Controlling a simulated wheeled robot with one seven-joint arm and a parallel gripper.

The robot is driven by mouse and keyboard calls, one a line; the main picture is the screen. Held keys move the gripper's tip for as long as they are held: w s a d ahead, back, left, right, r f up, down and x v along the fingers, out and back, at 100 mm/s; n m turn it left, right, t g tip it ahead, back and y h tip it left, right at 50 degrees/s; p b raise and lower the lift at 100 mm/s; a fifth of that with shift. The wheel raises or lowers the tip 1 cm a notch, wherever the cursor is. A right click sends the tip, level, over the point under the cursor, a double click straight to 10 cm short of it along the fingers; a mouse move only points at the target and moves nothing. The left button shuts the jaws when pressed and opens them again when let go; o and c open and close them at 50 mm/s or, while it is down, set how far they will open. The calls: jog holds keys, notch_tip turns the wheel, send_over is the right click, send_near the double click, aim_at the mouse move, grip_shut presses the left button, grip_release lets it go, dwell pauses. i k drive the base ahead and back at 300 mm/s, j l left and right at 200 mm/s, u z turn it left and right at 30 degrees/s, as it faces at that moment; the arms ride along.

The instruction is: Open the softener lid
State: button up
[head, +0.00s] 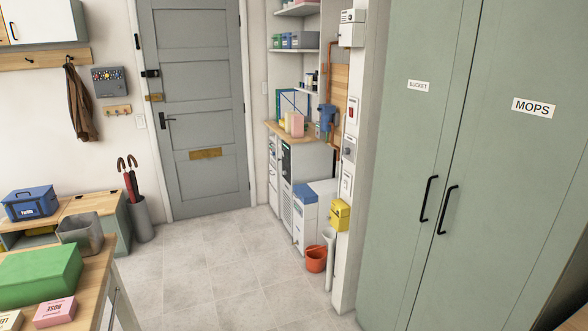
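A low white cabinet (309,225) with a blue top (304,193) stands on the floor in front of the counter, near the wall. It looks like the softener, but I see no readable label on it. The blue top appears to lie flat, as a shut lid would; from this distance I cannot tell for certain. My gripper and arm do not show in the head view.
An orange-red bucket (316,260), a white upright pipe-like object (329,255) and a yellow box (340,215) are close by the cabinet. Tall green cupboards (415,180) fill the right. A table with a green box (40,272) stands front left. The tiled floor (215,270) between is clear.

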aim_at(307, 196)
jog(key=i+j+u, duration=0.35)
jog(key=i, duration=0.55)
jog(key=i+u, duration=0.3)
jog(key=i, duration=0.6)
jog(key=i+u, duration=0.1)
jog(key=i, duration=0.65)
jog(key=i+l, duration=0.2)
jog(key=i, duration=0.55)
jog(key=i+l+u, duration=0.15)
jog(key=i, duration=0.65)
jog(key=i+l+u, duration=0.15)
jog(key=i+u, duration=0.25)
jog(key=i+l+u, duration=0.35)
jog(key=i, duration=0.25)
